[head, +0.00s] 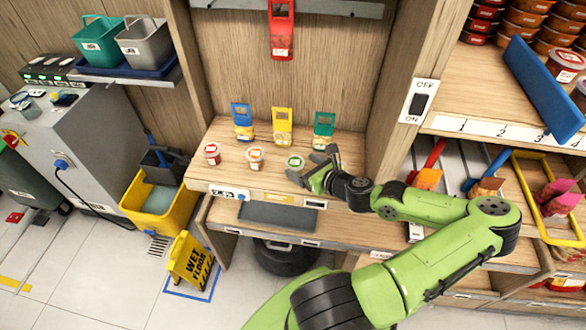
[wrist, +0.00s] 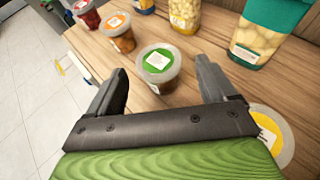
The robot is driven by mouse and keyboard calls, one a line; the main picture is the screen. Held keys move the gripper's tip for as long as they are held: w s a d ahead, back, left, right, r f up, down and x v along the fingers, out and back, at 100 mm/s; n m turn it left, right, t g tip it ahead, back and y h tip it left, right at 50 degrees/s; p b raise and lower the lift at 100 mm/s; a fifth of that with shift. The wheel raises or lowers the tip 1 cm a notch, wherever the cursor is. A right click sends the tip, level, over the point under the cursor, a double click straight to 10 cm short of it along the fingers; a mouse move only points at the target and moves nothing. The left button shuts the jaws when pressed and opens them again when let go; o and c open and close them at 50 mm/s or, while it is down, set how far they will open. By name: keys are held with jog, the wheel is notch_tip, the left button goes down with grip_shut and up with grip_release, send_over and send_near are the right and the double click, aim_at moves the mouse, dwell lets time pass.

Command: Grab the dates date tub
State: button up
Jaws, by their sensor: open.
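Small lidded tubs stand in a row on a wooden shelf; I cannot read which label says dates. A tub with a green-ringed lid (head: 294,162) stands just ahead of my gripper (head: 310,164). In the wrist view this green-lidded tub (wrist: 165,82) shows dark brown contents and lies between and just beyond the open fingers, apart from them. An orange-lidded tub (head: 255,157) and a red-lidded tub (head: 212,154) stand to its left. A yellow-lidded tub (wrist: 270,135) sits close by the right finger, partly hidden. My gripper is open and empty.
Behind the tubs stand a blue-topped pack (head: 242,122), a yellow-topped pack (head: 282,126) and a green-topped pack (head: 323,130). A wooden partition with a switch (head: 419,103) rises to the right.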

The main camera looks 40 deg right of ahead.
aim_at(297, 163)
jog(key=b+x, duration=0.1)
jog(key=x, duration=0.5)
jog(key=shift+w+a, duration=0.1)
jog(key=shift+w, duration=0.05)
jog(key=shift+c, duration=0.4)
jog(key=c, duration=0.9)
notch_tip(297, 163, up, 10)
jog(key=p, duration=0.4)
